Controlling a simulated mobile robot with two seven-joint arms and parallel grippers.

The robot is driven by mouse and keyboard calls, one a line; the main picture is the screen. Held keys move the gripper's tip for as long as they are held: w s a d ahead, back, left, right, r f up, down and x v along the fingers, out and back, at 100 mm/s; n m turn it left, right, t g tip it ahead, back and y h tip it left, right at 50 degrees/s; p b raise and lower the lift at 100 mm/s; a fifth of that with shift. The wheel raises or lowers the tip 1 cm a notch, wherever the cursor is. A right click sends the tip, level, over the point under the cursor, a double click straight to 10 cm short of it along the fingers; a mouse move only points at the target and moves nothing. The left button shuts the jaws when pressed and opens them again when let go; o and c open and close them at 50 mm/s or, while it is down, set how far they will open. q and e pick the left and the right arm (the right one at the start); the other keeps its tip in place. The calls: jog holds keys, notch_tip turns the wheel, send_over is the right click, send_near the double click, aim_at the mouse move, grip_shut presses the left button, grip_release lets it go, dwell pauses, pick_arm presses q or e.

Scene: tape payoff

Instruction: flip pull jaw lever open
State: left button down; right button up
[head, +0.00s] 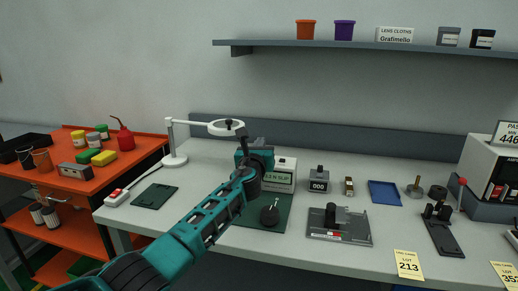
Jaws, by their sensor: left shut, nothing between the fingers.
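My left arm reaches in from the lower left, and my left gripper (258,144) is shut and empty, in front of the force gauge with its lit display (280,176). Its fingertips are small and hard to make out. A lever with a red ball knob (462,182) stands upright at the right of the bench, beside a black clamp-like fixture on a dark base plate (444,237). I cannot tell for sure whether this is the pull jaw lever. My gripper is far to the left of it and not touching it. My right gripper is out of view.
The grey bench (385,240) also holds a flat fixture (325,229), a counter block (319,178), a blue tray (384,193) and a magnifier lamp (174,160). A labelled machine (492,165) stands at the right. An orange cart (75,188) is at the left.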

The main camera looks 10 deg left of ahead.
pick_arm(q)
jog(key=shift+w, duration=0.45)
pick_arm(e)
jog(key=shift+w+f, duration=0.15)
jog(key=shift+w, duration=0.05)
